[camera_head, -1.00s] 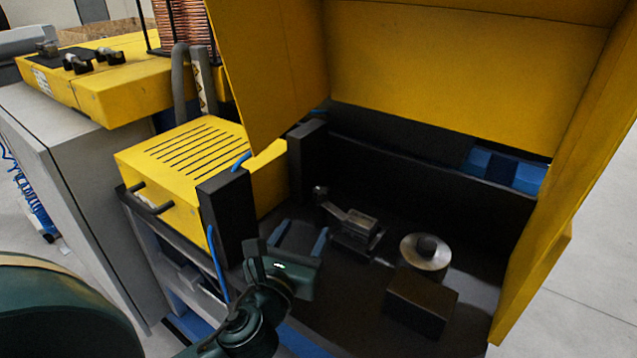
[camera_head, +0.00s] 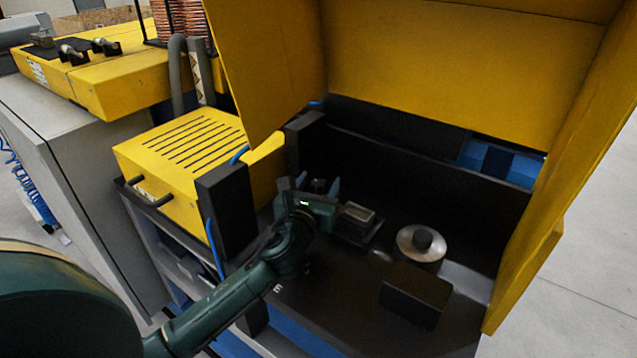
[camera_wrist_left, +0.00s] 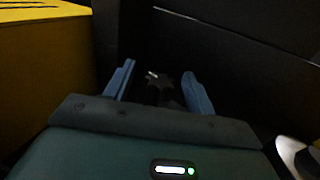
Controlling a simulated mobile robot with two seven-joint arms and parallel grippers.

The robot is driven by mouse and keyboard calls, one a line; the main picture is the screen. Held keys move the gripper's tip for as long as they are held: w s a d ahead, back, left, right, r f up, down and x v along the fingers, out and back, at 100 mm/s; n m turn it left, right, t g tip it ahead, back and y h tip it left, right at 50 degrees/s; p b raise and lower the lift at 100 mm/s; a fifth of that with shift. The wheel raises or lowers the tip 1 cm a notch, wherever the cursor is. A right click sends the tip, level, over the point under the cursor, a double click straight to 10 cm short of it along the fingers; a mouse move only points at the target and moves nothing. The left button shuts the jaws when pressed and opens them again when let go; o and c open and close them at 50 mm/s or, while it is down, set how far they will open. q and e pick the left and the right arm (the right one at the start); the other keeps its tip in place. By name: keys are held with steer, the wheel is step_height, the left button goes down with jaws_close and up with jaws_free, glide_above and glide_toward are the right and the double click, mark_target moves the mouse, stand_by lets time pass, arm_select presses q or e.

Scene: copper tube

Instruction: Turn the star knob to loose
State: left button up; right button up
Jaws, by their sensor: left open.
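The star knob (camera_wrist_left: 161,82) is small and dark with several points, and shows between my left gripper's fingers in the left wrist view. My left gripper (camera_head: 318,182) is open, its two blue fingers apart on either side of the knob. It shows also in the wrist view (camera_wrist_left: 158,70). I see no clear contact between fingers and knob. In the head view the gripper mostly hides the knob. A metal block (camera_head: 357,216) sits just right of the gripper. My right gripper is not in view.
A round metal disc (camera_head: 408,246) with a dark hub and a dark box (camera_head: 415,293) stand to the right. A black post (camera_head: 226,215) and a yellow slotted box (camera_head: 190,150) are left. Yellow hood panels (camera_head: 430,70) rise behind and at the right.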

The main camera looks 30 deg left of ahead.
arm_select(q)
steer(key=shift+w, duration=0.1)
steer(key=shift+c, duration=0.3)
jaws_close()
